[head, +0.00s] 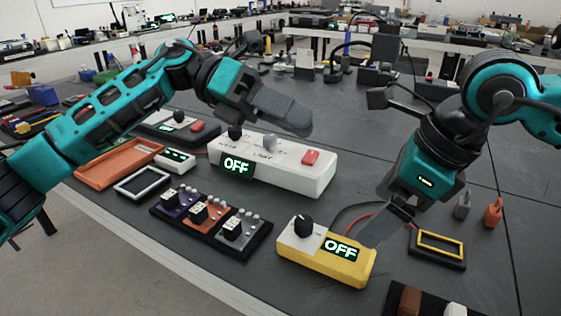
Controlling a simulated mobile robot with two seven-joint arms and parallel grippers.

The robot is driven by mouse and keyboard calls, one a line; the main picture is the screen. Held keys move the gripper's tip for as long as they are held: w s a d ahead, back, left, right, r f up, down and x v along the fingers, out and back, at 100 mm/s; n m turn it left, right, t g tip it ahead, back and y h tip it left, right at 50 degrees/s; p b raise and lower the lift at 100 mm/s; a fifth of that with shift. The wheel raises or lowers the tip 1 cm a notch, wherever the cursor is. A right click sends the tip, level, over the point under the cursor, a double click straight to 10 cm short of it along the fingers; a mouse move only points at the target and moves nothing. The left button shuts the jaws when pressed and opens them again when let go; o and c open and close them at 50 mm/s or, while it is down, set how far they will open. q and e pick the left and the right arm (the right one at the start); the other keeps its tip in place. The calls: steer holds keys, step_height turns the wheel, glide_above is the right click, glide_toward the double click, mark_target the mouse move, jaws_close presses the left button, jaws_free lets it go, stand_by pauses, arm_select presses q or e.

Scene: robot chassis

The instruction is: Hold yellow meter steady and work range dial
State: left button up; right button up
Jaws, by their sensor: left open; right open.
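The yellow meter (322,262) lies on the dark table near its front edge. It has a white panel with a black range dial (303,225) and a display reading OFF (340,248). My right gripper (372,238) is open, just behind and right of the meter's display end, pointing down; I cannot tell whether it touches the meter. My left gripper (300,122) is open and empty, above the white box well behind the meter.
A white box (318,182) with an OFF display and red switch stands behind the meter. A dark tray (259,246) of small modules is to the left. A yellow frame (440,246) and clips are to the right. An orange tray (90,176) lies far left.

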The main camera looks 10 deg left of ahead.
mark_target(340, 248)
arm_select(q)
step_height(340, 248, down, 8)
steer(key=a+m+t+y, duration=0.1)
steer(key=m+t+y, duration=0.2)
steer(key=m+y, duration=0.4)
steer(key=y, duration=0.3)
steer(key=shift+a+r, duration=0.2)
steer(key=shift+a, duration=0.05)
arm_select(e)
steer(key=x, duration=1.3)
steer(key=shift+d, duration=0.1)
steer(key=shift+c, duration=0.5)
steer(key=c, duration=1)
arm_select(q)
steer(key=shift+o, duration=0.2)
